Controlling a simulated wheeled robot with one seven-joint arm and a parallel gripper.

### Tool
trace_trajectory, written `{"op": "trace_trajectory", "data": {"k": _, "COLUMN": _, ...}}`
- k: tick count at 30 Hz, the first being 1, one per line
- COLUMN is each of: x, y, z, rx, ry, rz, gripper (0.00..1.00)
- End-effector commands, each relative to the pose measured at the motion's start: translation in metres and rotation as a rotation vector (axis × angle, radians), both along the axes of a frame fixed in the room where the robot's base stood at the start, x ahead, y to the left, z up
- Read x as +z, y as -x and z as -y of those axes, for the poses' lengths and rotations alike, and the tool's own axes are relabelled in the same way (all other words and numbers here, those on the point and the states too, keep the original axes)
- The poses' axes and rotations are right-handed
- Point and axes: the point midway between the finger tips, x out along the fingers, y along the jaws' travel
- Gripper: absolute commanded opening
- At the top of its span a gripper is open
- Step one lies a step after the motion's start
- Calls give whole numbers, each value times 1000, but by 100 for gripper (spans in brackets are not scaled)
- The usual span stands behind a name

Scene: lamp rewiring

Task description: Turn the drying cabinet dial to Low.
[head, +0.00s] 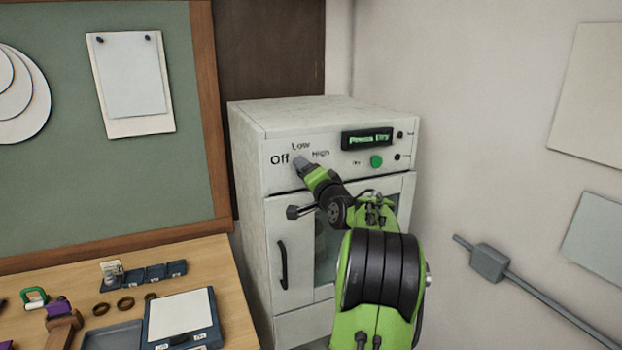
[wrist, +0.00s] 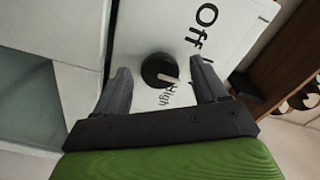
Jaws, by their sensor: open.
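The drying cabinet (head: 250,150) stands in the corner, with Off, Low and High printed at the upper left of its front. The dial (wrist: 155,72) is a round black knob with a pale pointer in the wrist view; my gripper hides it in the head view. My gripper (head: 299,163) is open at the dial, also in the wrist view (wrist: 160,66), with one finger to each side and gaps between. The pointer aims right and slightly down, between Off (wrist: 203,25) and High (wrist: 168,96). The right finger mostly hides the label there.
The cabinet has a lit display (head: 367,139), a green button (head: 376,161) and a door handle (head: 282,265). A workbench (head: 215,258) with small parts and a tray is at left, below a green board (head: 100,180). A wall closes off the right.

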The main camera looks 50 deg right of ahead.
Motion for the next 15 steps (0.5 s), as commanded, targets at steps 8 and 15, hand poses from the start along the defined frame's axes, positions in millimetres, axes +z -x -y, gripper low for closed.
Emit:
{"op": "trace_trajectory", "data": {"k": 8, "x": -4, "y": 52, "z": -29, "rx": -7, "ry": 3, "rz": 0, "gripper": 72}}
{"op": "trace_trajectory", "data": {"k": 15, "x": -4, "y": 108, "z": -63, "rx": -5, "ry": 1, "rz": 0, "gripper": 72}}
